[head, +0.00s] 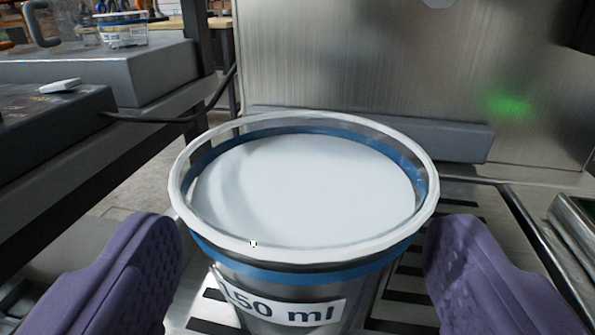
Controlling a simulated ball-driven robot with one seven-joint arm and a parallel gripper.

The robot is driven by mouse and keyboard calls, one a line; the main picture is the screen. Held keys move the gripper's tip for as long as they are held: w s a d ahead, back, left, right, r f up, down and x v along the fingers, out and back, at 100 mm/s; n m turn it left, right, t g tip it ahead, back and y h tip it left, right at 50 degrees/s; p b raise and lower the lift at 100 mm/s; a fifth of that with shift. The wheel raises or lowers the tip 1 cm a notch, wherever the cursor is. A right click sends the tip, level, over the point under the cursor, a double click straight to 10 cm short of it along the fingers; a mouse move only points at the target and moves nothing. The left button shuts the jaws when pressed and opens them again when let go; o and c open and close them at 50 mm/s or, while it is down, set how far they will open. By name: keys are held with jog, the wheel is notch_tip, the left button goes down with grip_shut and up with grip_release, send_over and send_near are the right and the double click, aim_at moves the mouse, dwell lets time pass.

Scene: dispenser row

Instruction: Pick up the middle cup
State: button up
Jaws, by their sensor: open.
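One clear cup (290,276) stands upright in the centre of the head view, close to the camera. It has a white rim, a blue band and a label reading "150 ml", and it is filled with white content to just below the rim. My gripper (303,270) is open, with one purple ridged finger on each side of the cup. Both fingers look apart from the cup wall. The cup's lower part is cut off by the picture's bottom edge. No neighbouring cup shows beside it in the row.
A slotted metal grate (405,290) lies under the cup. A steel dispenser panel (370,60) with a grey ledge (460,140) stands behind it. At left is a bench with grey boxes (110,75), a black cable (160,119) and another clear container (123,31).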

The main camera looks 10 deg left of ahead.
jog(key=shift+w, duration=0.65)
jog(key=c, duration=0.9)
jog(key=shift+c, duration=0.2)
jog(key=shift+r, duration=0.1)
